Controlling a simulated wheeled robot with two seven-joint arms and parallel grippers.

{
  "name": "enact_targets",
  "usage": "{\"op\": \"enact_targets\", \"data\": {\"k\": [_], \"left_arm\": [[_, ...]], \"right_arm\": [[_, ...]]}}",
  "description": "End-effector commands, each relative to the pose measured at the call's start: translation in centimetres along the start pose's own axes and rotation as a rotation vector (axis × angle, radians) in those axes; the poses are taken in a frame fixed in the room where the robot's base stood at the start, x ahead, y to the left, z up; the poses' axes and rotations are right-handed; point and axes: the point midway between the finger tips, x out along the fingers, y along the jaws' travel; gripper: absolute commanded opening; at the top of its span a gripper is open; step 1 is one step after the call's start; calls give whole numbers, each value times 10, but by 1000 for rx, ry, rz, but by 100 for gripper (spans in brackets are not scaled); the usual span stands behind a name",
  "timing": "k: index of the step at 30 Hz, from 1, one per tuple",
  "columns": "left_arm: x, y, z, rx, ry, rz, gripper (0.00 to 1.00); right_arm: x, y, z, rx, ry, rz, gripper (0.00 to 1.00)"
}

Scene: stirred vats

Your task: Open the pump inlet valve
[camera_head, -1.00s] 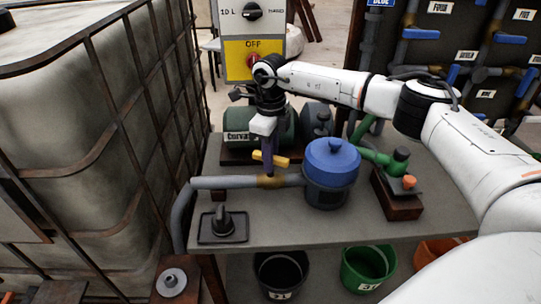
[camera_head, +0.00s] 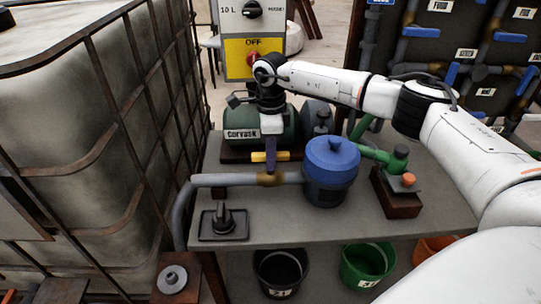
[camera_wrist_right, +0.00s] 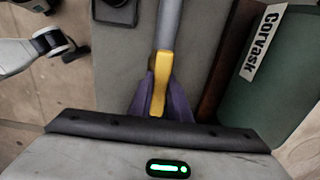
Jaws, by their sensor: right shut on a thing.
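The inlet valve has a brass body (camera_head: 268,180) on the grey pipe (camera_head: 225,181) left of the blue-lidded pot (camera_head: 332,172). Its yellow lever (camera_head: 284,157) lies level in the head view, roughly in line with the pipe. In the wrist view the lever (camera_wrist_right: 161,75) also runs along the pipe (camera_wrist_right: 169,22). My right gripper (camera_head: 270,162) reaches down from above with purple fingers, shut on the lever. The fingers (camera_wrist_right: 160,108) flank the lever in the wrist view and hide part of it. My left gripper is not in view.
The green Corvask unit (camera_head: 258,125) stands just behind the valve. A green-piped pump part on a brown block (camera_head: 398,200) is at right, a dark fitting on a plate (camera_head: 223,222) at front left. A caged tank (camera_head: 60,130) borders the left. Buckets (camera_head: 281,272) stand below the bench.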

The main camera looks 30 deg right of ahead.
Motion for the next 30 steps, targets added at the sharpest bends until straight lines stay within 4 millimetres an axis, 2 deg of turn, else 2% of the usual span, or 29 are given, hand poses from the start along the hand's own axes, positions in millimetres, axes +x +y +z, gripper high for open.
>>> {"op": "enact_targets", "data": {"k": [8, 9, 12, 23, 26, 30], "left_arm": [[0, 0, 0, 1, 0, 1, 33], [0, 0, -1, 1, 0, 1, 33], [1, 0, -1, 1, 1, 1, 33], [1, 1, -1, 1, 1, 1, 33], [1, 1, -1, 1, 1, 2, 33], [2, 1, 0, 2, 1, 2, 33]], "right_arm": [[-2, -1, 1, -5, -2, -4, 0], [-2, -1, 1, -5, -2, -4, 22], [-1, -1, 1, -4, -2, -3, 35], [-6, -1, 0, -2, -2, -3, 35], [-20, -1, 0, -1, -2, -4, 35], [-48, -1, 1, -2, -4, -5, 35]]}}
